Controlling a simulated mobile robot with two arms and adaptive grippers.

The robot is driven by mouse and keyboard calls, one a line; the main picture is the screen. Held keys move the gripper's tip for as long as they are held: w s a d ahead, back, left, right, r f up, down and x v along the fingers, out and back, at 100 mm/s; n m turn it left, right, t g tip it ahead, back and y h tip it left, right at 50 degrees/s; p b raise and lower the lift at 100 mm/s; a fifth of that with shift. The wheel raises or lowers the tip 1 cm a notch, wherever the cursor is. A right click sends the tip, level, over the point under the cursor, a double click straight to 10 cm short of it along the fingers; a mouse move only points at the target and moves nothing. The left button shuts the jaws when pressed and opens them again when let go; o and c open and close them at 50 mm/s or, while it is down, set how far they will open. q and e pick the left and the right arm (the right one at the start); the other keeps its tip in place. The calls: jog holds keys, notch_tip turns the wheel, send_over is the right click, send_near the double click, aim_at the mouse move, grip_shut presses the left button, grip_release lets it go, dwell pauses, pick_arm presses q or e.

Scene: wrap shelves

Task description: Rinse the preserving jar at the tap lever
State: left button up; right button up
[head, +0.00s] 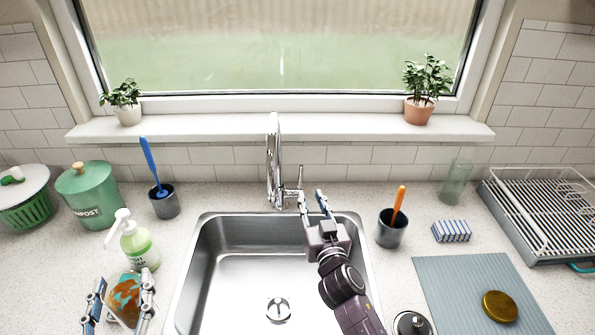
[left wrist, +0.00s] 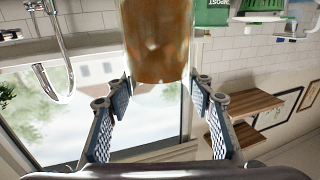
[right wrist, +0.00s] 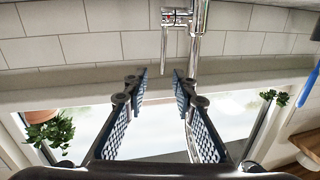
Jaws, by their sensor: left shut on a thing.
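The preserving jar (head: 125,298) is glass with orange-brown residue, at the lower left in the head view, left of the sink. My left gripper (head: 120,292) is shut on it. The jar also shows between the fingers in the left wrist view (left wrist: 157,40). The chrome tap (head: 274,160) stands behind the sink, with its lever (head: 293,193) on its right side. My right gripper (head: 312,196) is open and empty, with its fingertips close to the lever. In the right wrist view the lever (right wrist: 177,17) lies beyond the spread fingers; I cannot tell if they touch it.
The steel sink (head: 205,262) is empty. Left are a soap bottle (head: 139,246), a cup with a blue brush (head: 164,205) and a compost bin (head: 88,195). Right are a cup with an orange handle (head: 391,232), a sponge (head: 451,232), a mat (head: 455,280), a gold lid (head: 499,307) and a dish rack (head: 545,215).

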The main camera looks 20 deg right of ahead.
aim_at(301, 173)
jog(key=w, duration=1.2)
jog(key=shift+d+r, duration=0.3)
grip_shut()
